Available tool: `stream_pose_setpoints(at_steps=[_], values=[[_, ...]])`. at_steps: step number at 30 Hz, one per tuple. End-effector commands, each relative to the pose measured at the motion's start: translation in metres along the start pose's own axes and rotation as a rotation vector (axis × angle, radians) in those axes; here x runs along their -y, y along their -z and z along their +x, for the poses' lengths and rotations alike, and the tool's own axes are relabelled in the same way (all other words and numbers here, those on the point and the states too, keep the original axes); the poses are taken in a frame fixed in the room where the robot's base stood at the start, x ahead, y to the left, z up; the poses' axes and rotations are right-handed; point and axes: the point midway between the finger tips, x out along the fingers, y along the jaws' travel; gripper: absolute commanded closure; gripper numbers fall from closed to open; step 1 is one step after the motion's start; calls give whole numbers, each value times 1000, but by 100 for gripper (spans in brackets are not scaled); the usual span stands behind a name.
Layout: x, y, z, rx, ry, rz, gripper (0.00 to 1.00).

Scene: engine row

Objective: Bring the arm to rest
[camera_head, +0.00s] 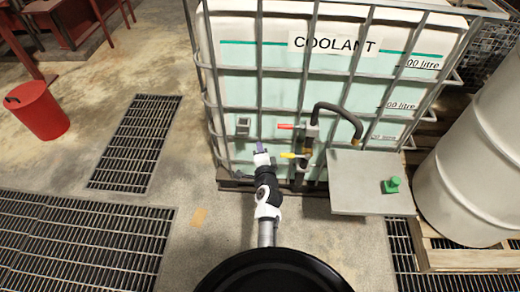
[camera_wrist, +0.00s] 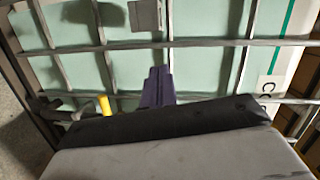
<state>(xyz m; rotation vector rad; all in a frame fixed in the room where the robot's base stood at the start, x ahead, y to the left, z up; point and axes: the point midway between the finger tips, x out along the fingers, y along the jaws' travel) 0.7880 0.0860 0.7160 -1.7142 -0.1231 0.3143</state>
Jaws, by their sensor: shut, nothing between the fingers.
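My gripper (camera_head: 260,148) is at the end of my arm, which reaches forward from the bottom centre in the head view. Its purple fingers are shut with nothing between them. In the wrist view the gripper (camera_wrist: 157,75) points at the caged coolant tank (camera_wrist: 205,72). In the head view the white coolant tank (camera_head: 280,80) stands behind it in a metal cage. I cannot tell whether the fingertips touch the cage bars.
A valve with a yellow handle (camera_head: 292,155) and a black hose (camera_head: 338,110) sit right of my gripper. A grey shelf (camera_head: 350,195) holds a green object (camera_head: 391,185). A white drum (camera_head: 470,150) stands on a pallet at right, and a red bin (camera_head: 38,112) at left. Floor grates lie left.

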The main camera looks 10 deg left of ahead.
Motion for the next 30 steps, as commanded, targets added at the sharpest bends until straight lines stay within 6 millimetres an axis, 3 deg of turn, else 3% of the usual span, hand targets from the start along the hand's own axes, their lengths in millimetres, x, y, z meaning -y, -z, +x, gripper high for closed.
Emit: stream_pose_setpoints(at_steps=[22,26,29,30], values=[[2,0,1,0,3,-3,100],[46,-16,11,19,84,-88,100],[106,-41,17,35,201,-205,100],[134,-53,18,39,258,-258,100]])
